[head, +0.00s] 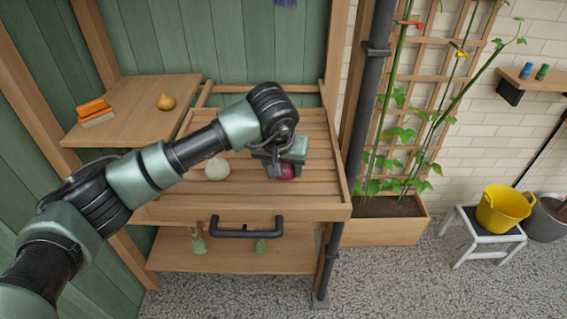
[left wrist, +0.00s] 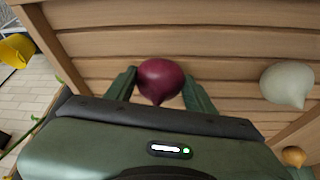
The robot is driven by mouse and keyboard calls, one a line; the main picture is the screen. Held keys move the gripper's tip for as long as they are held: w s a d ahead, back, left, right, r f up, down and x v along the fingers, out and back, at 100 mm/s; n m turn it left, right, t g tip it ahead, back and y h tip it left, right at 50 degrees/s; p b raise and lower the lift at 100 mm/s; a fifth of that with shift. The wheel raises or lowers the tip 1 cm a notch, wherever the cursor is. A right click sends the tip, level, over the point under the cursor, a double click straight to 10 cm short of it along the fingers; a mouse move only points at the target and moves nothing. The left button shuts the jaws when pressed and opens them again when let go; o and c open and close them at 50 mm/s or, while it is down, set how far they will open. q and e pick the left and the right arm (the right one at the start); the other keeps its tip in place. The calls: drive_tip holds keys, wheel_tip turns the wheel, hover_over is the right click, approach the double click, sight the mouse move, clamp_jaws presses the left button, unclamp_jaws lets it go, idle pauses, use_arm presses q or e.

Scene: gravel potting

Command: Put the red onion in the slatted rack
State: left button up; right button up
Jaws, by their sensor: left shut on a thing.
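The red onion (head: 287,173) is between the fingers of my left gripper (head: 282,164), over the right part of the slatted rack (head: 322,140). The gripper covers most of it in the head view. In the left wrist view the dark red onion (left wrist: 160,78) sits between both green fingers, its pointed end toward the palm, with the slats behind it. My left gripper is shut on it. I cannot tell whether the onion touches the slats. My right gripper is not in view.
A white onion (head: 217,169) lies on the rack to the left. A yellow onion (head: 165,101) and an orange-and-white stack (head: 95,111) sit on the side shelf (head: 135,124). A black handle (head: 247,229) is at the front. A planter and trellis (head: 385,222) stand at right.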

use_arm(q)
drive_tip(key=shift+f+b, duration=0.2)
drive_tip(key=shift+b, duration=0.1)
drive_tip(key=o, duration=1.5)
drive_tip(key=shift+c, duration=0.2)
drive_tip(key=shift+r, duration=0.1)
drive_tip(key=shift+r+p, duration=0.15)
drive_tip(key=shift+p, duration=0.15)
drive_tip(key=shift+r, duration=0.25)
drive_tip(key=d+b+v, duration=0.1)
drive_tip(key=b+v, duration=0.2)
drive_tip(key=v, duration=0.8)
drive_tip(key=shift+s+a+r, duration=0.15)
drive_tip(key=shift+a+r, duration=0.05)
drive_tip(key=shift+a, duration=0.3)
